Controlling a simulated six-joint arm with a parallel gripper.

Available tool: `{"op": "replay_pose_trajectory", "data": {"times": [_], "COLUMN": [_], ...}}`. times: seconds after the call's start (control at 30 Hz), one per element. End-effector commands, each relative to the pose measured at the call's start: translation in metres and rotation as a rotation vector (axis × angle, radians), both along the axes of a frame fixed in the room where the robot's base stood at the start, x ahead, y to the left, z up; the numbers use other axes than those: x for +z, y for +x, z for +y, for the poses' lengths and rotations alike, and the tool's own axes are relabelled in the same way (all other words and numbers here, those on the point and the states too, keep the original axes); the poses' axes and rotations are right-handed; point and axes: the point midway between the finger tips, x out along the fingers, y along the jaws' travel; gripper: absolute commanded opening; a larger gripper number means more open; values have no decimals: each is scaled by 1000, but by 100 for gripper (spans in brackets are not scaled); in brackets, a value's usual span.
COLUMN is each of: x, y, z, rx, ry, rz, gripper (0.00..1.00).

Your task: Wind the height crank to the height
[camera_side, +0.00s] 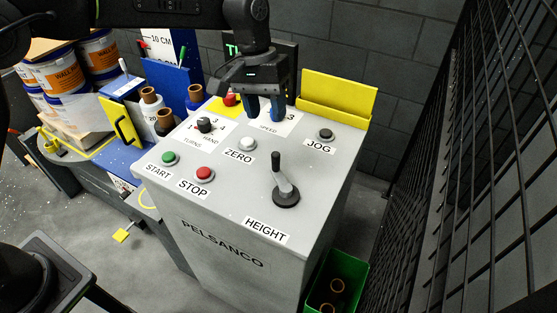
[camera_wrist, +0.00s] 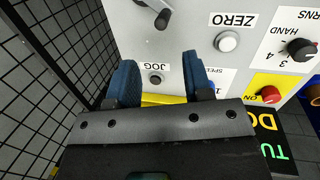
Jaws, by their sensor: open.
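The height crank (camera_side: 283,178) stands on the grey panel by the HEIGHT label (camera_side: 267,230), with a round black base and an upright dark knob. It also shows at the top of the wrist view (camera_wrist: 155,14), partly cut off. My gripper (camera_side: 263,108) is open and empty, with two blue fingers pointing down over the SPEED area, behind the crank and apart from it. In the wrist view my gripper (camera_wrist: 158,75) shows its fingers spread on either side of the JOG button (camera_wrist: 155,79). The speed control is mostly hidden behind my fingers in the side view.
The panel carries START (camera_side: 169,158), STOP (camera_side: 204,174), ZERO (camera_side: 247,144) and a HAND TURNS knob (camera_side: 205,125). A yellow tray (camera_side: 337,98) stands at the back edge. Black mesh fencing (camera_side: 455,170) is to the right, and a green bin (camera_side: 340,275) below. Stacked pails (camera_side: 55,72) are left.

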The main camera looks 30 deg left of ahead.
Motion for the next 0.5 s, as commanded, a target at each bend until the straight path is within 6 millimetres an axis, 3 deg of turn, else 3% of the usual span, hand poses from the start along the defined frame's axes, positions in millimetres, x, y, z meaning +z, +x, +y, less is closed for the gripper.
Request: {"op": "replay_pose_trajectory", "data": {"times": [0.1,0.3,0.5], "x": [-1,-1,-2], "y": [2,5,6], "z": [7,15,20], "rx": [343,866,1165], "ry": [-16,-31,-32], "rz": [92,255,365], "gripper": [46,46,46]}}
